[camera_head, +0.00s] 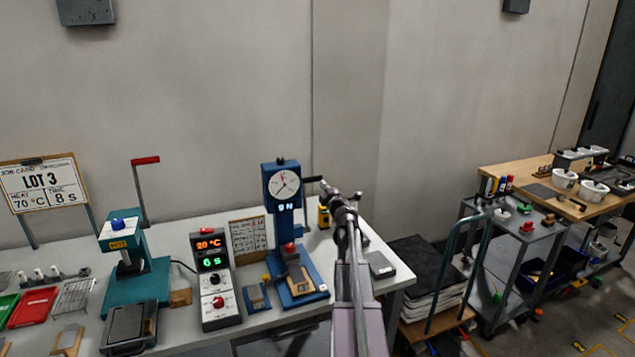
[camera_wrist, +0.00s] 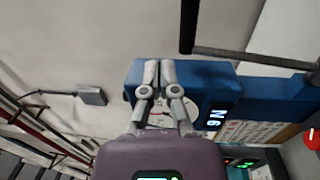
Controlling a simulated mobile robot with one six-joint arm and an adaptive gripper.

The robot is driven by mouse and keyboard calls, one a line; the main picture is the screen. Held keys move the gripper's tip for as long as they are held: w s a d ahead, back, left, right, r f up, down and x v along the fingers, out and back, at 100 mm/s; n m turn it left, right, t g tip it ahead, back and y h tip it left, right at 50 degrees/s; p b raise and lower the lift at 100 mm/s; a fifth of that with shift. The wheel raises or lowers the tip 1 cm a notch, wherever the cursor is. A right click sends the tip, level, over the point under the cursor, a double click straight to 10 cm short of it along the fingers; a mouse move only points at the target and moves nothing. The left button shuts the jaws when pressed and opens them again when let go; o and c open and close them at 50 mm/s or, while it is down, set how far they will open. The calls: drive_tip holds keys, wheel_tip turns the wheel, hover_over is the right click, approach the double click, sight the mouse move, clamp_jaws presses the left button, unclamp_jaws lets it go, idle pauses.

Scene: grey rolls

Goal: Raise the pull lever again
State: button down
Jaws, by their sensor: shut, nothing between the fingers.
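The blue pull tester (camera_head: 280,225) stands on the bench with a round dial and a lit readout that looks like 9 N. Its lever has a black handle (camera_head: 313,179) at the top right of the tester and a thin rod running down beside the column. In the wrist view the black handle (camera_wrist: 187,25) and grey rod (camera_wrist: 250,59) lie to the upper right of my fingers. My gripper (camera_head: 326,187) is shut and empty, close beside the handle in the head view. In the wrist view my fingertips (camera_wrist: 160,66) are in front of the blue head, apart from the handle.
A cart (camera_head: 520,250) and wooden table (camera_head: 540,185) are at the right.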

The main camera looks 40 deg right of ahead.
drive_tip(key=s, duration=0.1)
drive_tip(key=s+a, duration=0.1)
drive_tip(key=s, duration=0.1)
drive_tip(key=s+a+r, duration=0.1)
drive_tip(key=s, duration=0.1)
drive_tip(key=shift+s+p, duration=0.15)
drive_tip(key=shift+p, duration=0.25)
drive_tip(key=a+f+m+g, duration=0.3)
drive_tip(key=a+f+m, duration=0.15)
drive_tip(key=a, duration=0.45)
drive_tip(key=a+f+m+g, duration=0.4)
drive_tip(key=a+m, duration=0.1)
drive_tip(key=a, duration=0.4)
drive_tip(key=a+f+m+g, duration=0.3)
drive_tip(key=a+f+m, duration=0.15)
drive_tip(key=a, duration=0.35)
drive_tip(key=s+a+f+g+y, duration=0.2)
drive_tip(key=s+a, duration=0.3)
drive_tip(key=a, duration=0.4)
drive_tip(key=s+a+f+g+y, duration=0.2)
drive_tip(key=s+a, duration=0.3)
drive_tip(key=a, duration=0.4)
drive_tip(key=s+a+f+g+y, duration=0.2)
drive_tip(key=s+a+f+g, duration=0.1)
drive_tip(key=a, duration=0.6)
drive_tip(key=s+g, duration=0.1)
drive_tip(key=s, duration=0.1)
drive_tip(key=shift+s+f+y, duration=0.3)
drive_tip(key=shift+s, duration=0.1)
